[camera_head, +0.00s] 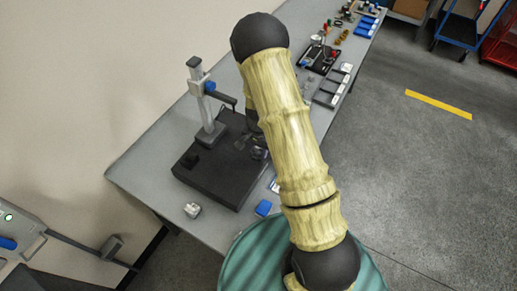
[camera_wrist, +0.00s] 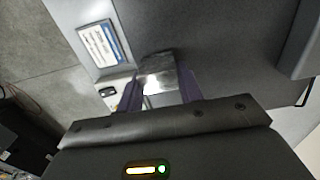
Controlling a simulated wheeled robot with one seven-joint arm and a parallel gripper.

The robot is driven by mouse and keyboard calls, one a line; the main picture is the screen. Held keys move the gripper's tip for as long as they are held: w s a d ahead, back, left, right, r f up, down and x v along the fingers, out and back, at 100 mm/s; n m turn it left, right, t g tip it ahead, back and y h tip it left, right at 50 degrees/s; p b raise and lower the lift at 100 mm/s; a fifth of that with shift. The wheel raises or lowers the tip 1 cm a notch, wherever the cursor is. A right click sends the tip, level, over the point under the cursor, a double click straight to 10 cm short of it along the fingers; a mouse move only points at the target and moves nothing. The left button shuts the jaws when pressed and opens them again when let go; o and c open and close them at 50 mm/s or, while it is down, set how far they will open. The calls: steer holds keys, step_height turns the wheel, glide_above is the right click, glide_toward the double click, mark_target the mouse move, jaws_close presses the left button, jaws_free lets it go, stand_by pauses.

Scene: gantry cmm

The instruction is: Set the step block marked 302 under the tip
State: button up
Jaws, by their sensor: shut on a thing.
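My gripper (camera_wrist: 160,90) is shut on a shiny metal block (camera_wrist: 158,72), held between its two purple-grey fingers in the wrist view. No number can be read on the block. In the head view, my gripper is mostly hidden by my own arm, low over the right part of the dark plate (camera_head: 215,185). A measuring stand (camera_head: 206,105) rises from the plate's back, with a blue knob and a dark arm reaching right. Its tip is hidden or too small to make out. I cannot tell whether the block touches the plate.
A small silvery object (camera_head: 193,210) and a blue object (camera_head: 263,208) lie on the grey table (camera_head: 150,165) near the plate's front. A blue-framed label (camera_wrist: 102,43) lies beside the plate. Trays and tools (camera_head: 320,58) fill the table's far end.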

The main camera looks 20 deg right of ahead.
steer(key=shift+f+b, duration=0.3)
steer(key=shift+f, duration=0.15)
stand_by(0.5)
steer(key=o, duration=1.6)
steer(key=shift+c, duration=0.2)
steer(key=shift+r, duration=0.1)
steer(key=shift+r+p, duration=2.6)
steer(key=shift+r, duration=0.85)
